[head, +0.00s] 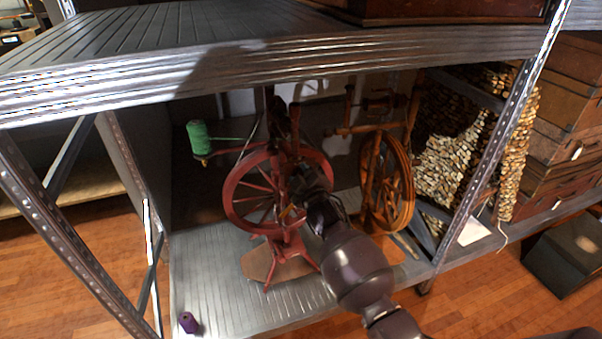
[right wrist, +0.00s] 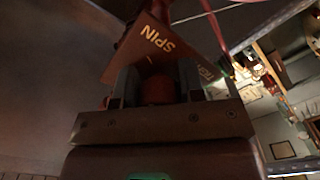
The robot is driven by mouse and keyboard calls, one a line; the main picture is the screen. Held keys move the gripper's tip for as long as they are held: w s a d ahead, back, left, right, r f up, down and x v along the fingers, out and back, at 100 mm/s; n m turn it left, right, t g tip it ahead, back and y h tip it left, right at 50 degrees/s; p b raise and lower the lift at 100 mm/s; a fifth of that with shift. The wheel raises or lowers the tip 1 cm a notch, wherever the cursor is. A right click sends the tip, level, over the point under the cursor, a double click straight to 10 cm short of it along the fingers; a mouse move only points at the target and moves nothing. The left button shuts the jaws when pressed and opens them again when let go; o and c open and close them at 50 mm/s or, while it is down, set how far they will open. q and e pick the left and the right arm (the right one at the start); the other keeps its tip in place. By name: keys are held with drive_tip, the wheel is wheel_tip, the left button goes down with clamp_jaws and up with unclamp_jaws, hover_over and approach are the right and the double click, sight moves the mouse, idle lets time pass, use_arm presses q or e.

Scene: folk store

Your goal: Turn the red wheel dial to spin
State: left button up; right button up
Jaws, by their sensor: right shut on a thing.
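A red spinning wheel (head: 236,204) stands on the lower metal shelf, with a spoked wheel and a splayed-leg base. My right gripper (head: 294,208) is in front of the wheel's right side and hides part of it. In the right wrist view, my right gripper (right wrist: 158,86) is shut on a small reddish round part, the dial (right wrist: 157,90), held between the two fingers. A reddish plate (right wrist: 150,46) lettered SPIN sits just beyond the fingertips. A second word at its right is too small to read surely. My left gripper is not in view.
A brown spinning wheel (head: 388,190) stands close at the right. A green thread spool (head: 202,137) is at the left, and a purple spool (head: 188,322) is at the shelf's front left. The upper metal shelf (head: 250,45) hangs over the work space, with slanted posts at both sides.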

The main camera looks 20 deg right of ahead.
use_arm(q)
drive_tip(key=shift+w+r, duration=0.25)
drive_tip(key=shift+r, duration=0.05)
use_arm(e)
drive_tip(key=o, duration=0.9)
drive_tip(key=shift+s, duration=0.1)
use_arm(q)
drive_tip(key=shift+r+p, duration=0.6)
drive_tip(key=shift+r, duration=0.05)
use_arm(e)
drive_tip(key=s, duration=1)
drive_tip(key=shift+s+d, duration=0.2)
drive_tip(key=shift+s, duration=0.15)
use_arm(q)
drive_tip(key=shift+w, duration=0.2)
use_arm(e)
drive_tip(key=shift+m, duration=0.3)
